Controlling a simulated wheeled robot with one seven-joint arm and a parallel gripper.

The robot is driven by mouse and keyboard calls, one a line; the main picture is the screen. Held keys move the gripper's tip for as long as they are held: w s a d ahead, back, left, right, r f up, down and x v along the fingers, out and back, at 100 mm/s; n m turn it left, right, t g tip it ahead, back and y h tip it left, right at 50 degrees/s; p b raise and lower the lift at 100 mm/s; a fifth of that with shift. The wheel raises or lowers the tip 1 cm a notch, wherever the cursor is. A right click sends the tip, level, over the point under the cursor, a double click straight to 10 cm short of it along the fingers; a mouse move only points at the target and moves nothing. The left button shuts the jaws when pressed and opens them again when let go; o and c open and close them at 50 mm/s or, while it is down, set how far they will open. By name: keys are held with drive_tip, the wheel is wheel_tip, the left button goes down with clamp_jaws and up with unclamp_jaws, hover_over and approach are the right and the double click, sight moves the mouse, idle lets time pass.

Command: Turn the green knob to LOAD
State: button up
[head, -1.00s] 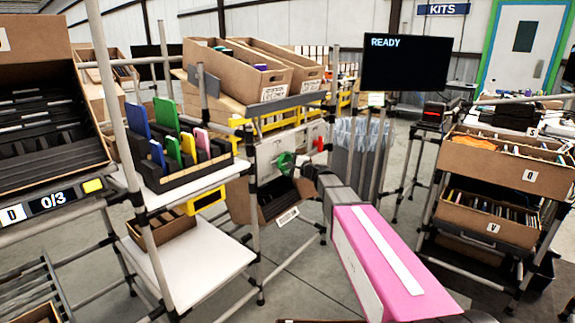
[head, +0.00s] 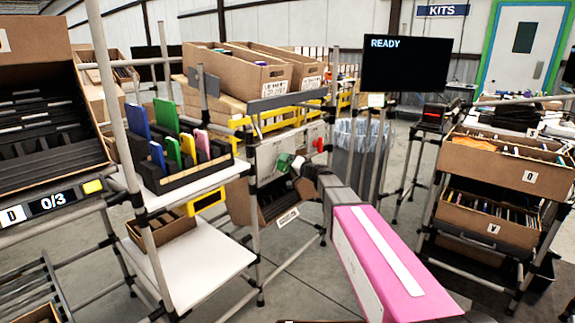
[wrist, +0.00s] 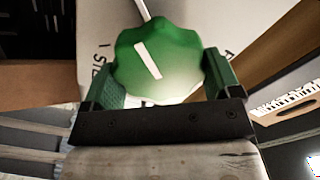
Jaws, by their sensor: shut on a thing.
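The green knob (wrist: 160,62) has a scalloped rim and a white pointer bar tilted up and to the left in the wrist view. My gripper (wrist: 160,75) has its two green-padded fingers on either side of the knob, shut on it. A white line runs up from the knob on the pale panel (wrist: 108,25). Partial lettering shows at both sides of the knob; I cannot read LOAD. In the head view my gripper (head: 291,163) is at the panel front, where the knob (head: 283,160) is partly covered.
A red knob (head: 319,145) sits just right of the green one. A black screen (head: 405,63) above reads READY. A rack of coloured folders (head: 172,135) stands to the left, and cartons (head: 505,160) on a stand to the right.

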drive_tip(key=shift+n, duration=1.1)
drive_tip(key=o, duration=0.8)
drive_tip(key=shift+c, duration=0.2)
drive_tip(key=v, duration=1)
drive_tip(key=shift+s+d, duration=0.25)
drive_tip(key=shift+s, duration=0.05)
